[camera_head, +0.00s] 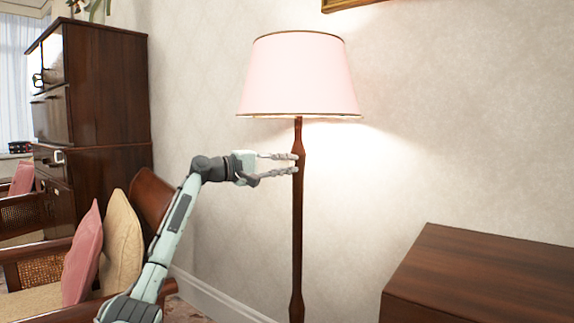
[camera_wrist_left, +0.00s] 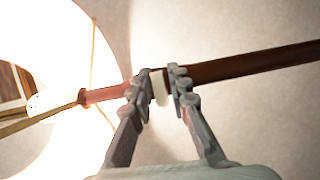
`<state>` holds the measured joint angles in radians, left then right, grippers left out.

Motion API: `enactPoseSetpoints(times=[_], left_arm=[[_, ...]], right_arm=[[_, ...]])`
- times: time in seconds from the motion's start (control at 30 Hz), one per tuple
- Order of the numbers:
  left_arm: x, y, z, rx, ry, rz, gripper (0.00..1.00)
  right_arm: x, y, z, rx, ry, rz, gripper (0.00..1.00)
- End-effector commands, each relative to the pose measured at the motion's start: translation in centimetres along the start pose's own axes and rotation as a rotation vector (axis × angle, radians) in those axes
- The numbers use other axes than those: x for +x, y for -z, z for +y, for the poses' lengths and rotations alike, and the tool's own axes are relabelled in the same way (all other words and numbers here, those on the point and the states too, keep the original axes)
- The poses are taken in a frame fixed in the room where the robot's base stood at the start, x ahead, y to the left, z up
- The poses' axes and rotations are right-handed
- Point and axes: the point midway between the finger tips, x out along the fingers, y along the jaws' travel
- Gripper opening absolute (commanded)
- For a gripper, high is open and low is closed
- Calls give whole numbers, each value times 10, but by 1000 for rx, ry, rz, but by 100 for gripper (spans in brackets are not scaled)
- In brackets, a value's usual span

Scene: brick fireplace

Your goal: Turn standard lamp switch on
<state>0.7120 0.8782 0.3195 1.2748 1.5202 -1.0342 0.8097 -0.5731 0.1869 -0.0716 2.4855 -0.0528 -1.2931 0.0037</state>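The standard lamp has a pale pink shade (camera_head: 299,75) and a slim dark wooden pole (camera_head: 297,230). Bright light spreads on the wall below the shade, so the lamp is lit. My left gripper (camera_head: 296,163) is at the upper pole, just below the shade. Its two fingers are parted, one above the other, with their tips at the pole. In the left wrist view the fingertips (camera_wrist_left: 162,84) lie across the pole (camera_wrist_left: 255,62). A small pale piece (camera_wrist_left: 160,90) shows between them; I cannot tell whether it is the switch. My right gripper is not in view.
A dark wooden cabinet (camera_head: 480,275) stands at the lower right. A chair with a pink cushion (camera_head: 82,255) and a cream cushion (camera_head: 121,245) is at the left, before a tall dark cabinet (camera_head: 105,90). The patterned wall (camera_head: 400,160) is close behind the lamp.

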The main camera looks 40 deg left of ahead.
Motion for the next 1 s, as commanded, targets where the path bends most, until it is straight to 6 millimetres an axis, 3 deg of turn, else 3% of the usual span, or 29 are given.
enactPoseSetpoints(times=[0.1,0.47,1.0], left_arm=[[0,0,0,-1,-1,0,31],[-8,0,0,-2,-2,1,31],[-107,0,0,-2,-1,1,31]], right_arm=[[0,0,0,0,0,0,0],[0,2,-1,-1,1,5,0],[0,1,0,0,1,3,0]])
